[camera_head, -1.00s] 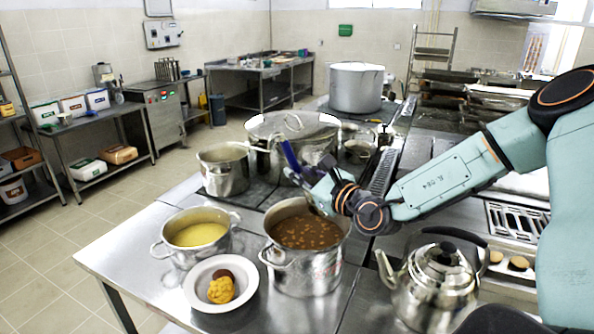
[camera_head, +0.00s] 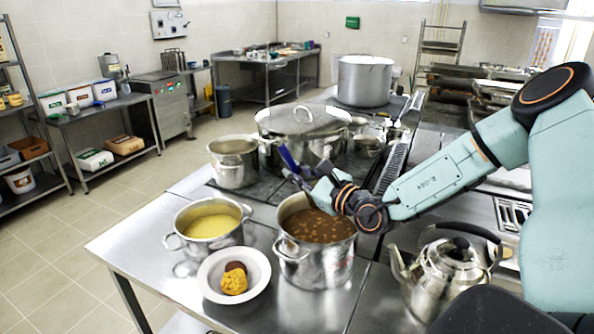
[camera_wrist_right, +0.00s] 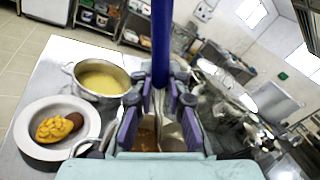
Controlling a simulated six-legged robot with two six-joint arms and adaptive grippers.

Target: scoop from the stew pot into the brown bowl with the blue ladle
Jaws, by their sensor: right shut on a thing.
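The stew pot (camera_head: 316,262) is a steel pot of brown, chunky stew near the front of the counter. My right gripper (camera_head: 310,181) is over its back rim, shut on the blue ladle (camera_head: 288,158). The ladle's handle rises up and to the left; in the right wrist view the blue ladle (camera_wrist_right: 161,38) stands between the fingers. Its scoop end is hidden, so I cannot tell whether it is in the stew. No brown bowl shows. A whitish bowl (camera_head: 206,283) holding a yellow lump and a brown piece sits left of the stew pot. My left gripper is out of view.
A pot of yellow soup (camera_head: 183,250) stands left of the stew pot, behind the whitish bowl. A steel kettle (camera_head: 440,280) is to the right. A lidded pot (camera_head: 335,150) and a smaller pot (camera_head: 232,172) stand behind. The counter's front left is clear.

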